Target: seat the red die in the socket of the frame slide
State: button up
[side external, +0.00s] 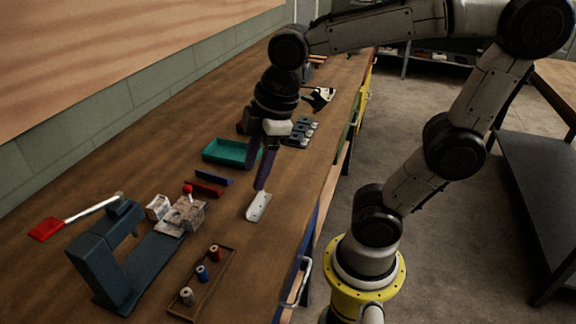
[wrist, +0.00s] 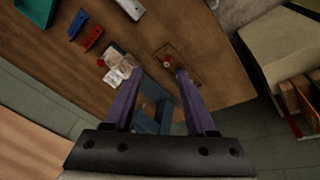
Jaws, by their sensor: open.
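The red die (side external: 214,252) stands upright at the far end of a shallow brown tray (side external: 228,275), with a blue die (side external: 202,272) and a grey die (side external: 187,295) in line with it. The red die also shows in the wrist view (wrist: 167,63), between the fingertips in the picture but well below them. A dark blue C-shaped frame (side external: 97,265) stands left of the tray; I take it for the frame slide's body. Its socket cannot be made out. My gripper (side external: 257,178) has purple fingers, open and empty, above the bench beyond the tray.
A white drilled bracket (side external: 258,207) lies near the bench's front edge, below my gripper. Weathered blocks (side external: 185,213) sit beside the frame. A green bin (side external: 226,151) and red and blue bars (side external: 205,189) lie farther back.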

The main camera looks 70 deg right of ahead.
jog(key=s+m, duration=0.1)
jog(key=m, duration=0.1)
jog(key=s+d+m+t, duration=0.1)
jog(key=s+m, duration=0.1)
jog(key=s+d+m+t, duration=0.1)
jog(key=m, duration=0.2)
jog(key=shift+s, duration=0.4)
jog(key=shift+o, duration=0.5)
jog(key=shift+s+d+f+m, duration=0.2)
jog(key=shift+s+m, duration=0.25)
jog(key=shift+m, duration=0.35)
